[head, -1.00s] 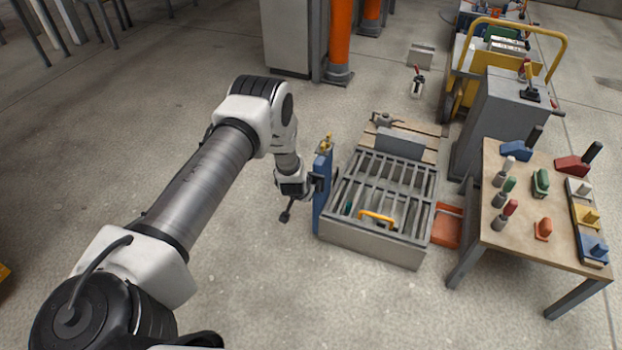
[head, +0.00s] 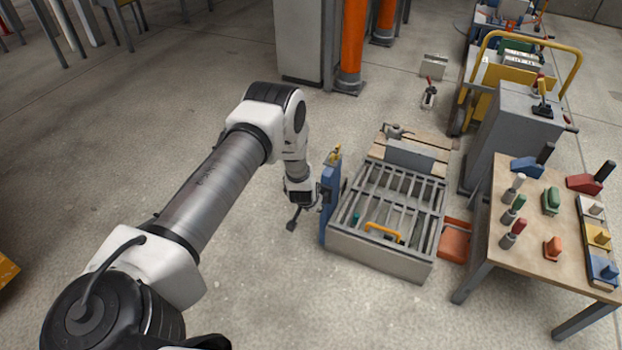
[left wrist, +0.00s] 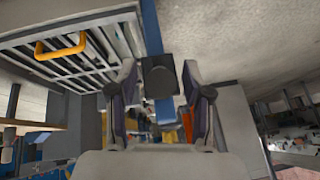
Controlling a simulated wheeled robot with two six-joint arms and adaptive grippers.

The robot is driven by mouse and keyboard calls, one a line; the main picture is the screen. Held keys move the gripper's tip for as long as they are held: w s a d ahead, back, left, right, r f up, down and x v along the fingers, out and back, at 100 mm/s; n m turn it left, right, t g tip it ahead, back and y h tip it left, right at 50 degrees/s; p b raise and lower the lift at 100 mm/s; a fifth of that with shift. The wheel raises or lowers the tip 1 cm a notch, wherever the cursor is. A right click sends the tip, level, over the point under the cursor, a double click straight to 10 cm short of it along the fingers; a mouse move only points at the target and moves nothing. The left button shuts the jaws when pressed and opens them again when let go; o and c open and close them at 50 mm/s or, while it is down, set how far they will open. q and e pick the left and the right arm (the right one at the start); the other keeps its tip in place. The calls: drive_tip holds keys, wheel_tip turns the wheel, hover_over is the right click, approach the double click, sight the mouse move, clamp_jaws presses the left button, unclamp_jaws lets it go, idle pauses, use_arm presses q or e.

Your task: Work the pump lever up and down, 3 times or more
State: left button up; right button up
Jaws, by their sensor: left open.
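My left gripper (head: 323,192) is at the side of an upright blue body (head: 332,212) with a yellow fitting on top. In the left wrist view its two fingers (left wrist: 160,85) stand apart, open. A dark block-like end (left wrist: 160,76), which looks like the pump lever's grip, lies between the fingertips in that view, in front of a blue strip. I cannot tell whether the fingers touch it. The rest of the lever is hidden in the head view. My right gripper is not in view.
A grey slotted box (head: 378,258) with a yellow handle (head: 383,232) adjoins the blue body on the right. An orange-red tray (head: 454,243) and a wooden table (head: 530,235) with several coloured tools stand farther right.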

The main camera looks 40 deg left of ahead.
use_arm(q)
drive_tip(key=v, duration=1.2)
